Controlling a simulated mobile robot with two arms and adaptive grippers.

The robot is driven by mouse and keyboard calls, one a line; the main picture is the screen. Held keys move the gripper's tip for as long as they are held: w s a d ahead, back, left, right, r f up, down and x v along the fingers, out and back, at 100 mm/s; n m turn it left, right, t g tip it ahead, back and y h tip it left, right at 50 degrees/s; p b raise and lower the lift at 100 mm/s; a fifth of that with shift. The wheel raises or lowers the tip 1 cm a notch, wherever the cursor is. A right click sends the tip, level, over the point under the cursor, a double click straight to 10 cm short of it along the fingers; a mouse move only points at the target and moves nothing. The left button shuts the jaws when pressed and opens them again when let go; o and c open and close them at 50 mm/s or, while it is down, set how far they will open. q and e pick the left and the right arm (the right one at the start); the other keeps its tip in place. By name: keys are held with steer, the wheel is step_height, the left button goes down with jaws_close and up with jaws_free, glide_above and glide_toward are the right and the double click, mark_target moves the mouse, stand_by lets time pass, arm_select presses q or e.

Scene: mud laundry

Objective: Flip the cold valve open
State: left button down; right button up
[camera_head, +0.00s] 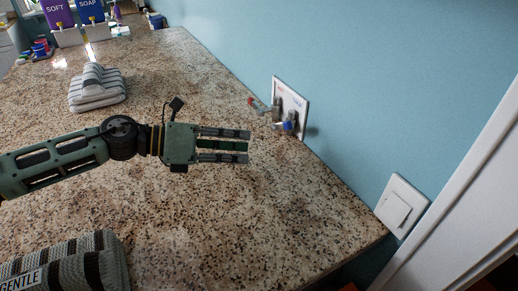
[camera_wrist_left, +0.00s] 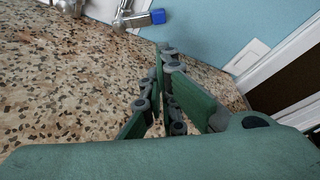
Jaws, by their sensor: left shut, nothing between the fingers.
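The cold valve with the blue handle (camera_head: 288,126) is on a white wall plate (camera_head: 293,100) just above the granite counter. In the left wrist view the blue handle (camera_wrist_left: 158,16) shows at the top, on its metal valve body. A second valve with a red handle (camera_head: 254,104) is beside it on the same plate. My left gripper (camera_head: 248,146) reaches in from the left above the counter. It is shut and empty, a short gap to the left of the blue handle and apart from it. My right gripper is not in view.
Folded striped towels (camera_head: 98,88) lie on the counter at the left. A striped basket marked GENTLE (camera_head: 90,262) is at the front left. Detergent bottles (camera_head: 92,12) stand at the back. A white wall switch (camera_head: 401,205) is right of the counter's edge. The counter near the valves is clear.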

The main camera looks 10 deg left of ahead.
mark_target(286, 125)
arm_select(q)
steer(key=shift+s+r+n, duration=0.1)
steer(key=shift+s+n, duration=0.1)
steer(key=shift+n, duration=0.1)
steer(key=shift+d, duration=0.3)
steer(key=shift+t, duration=0.3)
steer(key=b+x, duration=0.1)
steer(key=x, duration=0.8)
steer(key=shift+w+d, duration=0.2)
steer(key=shift+d, duration=0.05)
steer(key=shift+r+n, duration=0.3)
steer(key=shift+n, duration=0.1)
